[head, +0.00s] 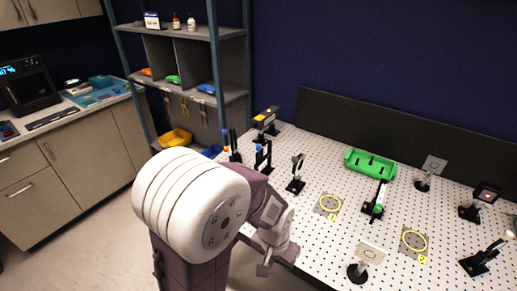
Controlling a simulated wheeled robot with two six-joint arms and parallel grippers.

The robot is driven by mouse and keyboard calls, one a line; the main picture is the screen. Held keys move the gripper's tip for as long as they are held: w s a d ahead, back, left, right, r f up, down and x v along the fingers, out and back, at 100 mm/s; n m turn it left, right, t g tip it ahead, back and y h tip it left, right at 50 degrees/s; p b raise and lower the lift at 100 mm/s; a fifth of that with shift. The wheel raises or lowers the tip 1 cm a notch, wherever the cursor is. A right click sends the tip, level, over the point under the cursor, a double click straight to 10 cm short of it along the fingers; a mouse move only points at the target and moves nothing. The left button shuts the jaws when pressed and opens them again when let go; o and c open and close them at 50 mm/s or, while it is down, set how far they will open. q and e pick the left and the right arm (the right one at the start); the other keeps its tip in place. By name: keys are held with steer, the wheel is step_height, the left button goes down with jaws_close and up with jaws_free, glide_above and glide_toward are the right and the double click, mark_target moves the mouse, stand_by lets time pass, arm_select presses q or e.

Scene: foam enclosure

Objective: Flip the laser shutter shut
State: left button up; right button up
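The laser looks to be the dark box with yellow on it (265,120), at the back left of the perforated optical table (330,168). Small dark posts with mounts stand in front of it, one with a blue part (263,157) and one with a tilted plate (297,172). I cannot tell for sure which is the shutter, nor its flap's position. My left gripper (276,262) is low at the table's front left edge, apart from these posts. Its fingers are small and partly hidden by the wrist, and I see nothing held. My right gripper is out of view.
A green tray (370,164), a green-marked mount (375,205), a front post with a plate (368,257) and a dark box-shaped device (484,201) stand on the table. Yellow rings (328,205) mark flat pads. Shelving (180,85) and a counter (70,120) are at left.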

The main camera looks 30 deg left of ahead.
arm_select(q)
steer(key=w+r+m+t, duration=0.1)
steer(key=w+m, duration=0.2)
steer(key=w+r+m+t, duration=0.1)
steer(key=w+m+t, duration=0.1)
steer(key=w+m, duration=0.1)
steer(key=w+r+m+t, duration=0.1)
steer(key=w+m+t, duration=0.1)
steer(key=w, duration=0.3)
steer(key=shift+a+r+m, duration=0.3)
steer(key=shift+r+m, duration=0.1)
steer(key=shift+m, duration=0.1)
jaws_close()
steer(key=w+a+r+m+t+p, duration=0.6)
steer(key=w+a+r+m, duration=0.3)
steer(key=r, duration=0.3)
steer(key=s+a+n+y+p, duration=0.2)
steer(key=s+a+p, duration=0.2)
steer(key=a, duration=0.9)
steer(key=shift+s+a+r, duration=0.3)
steer(key=shift+s, duration=0.75)
steer(key=shift+w, duration=0.15)
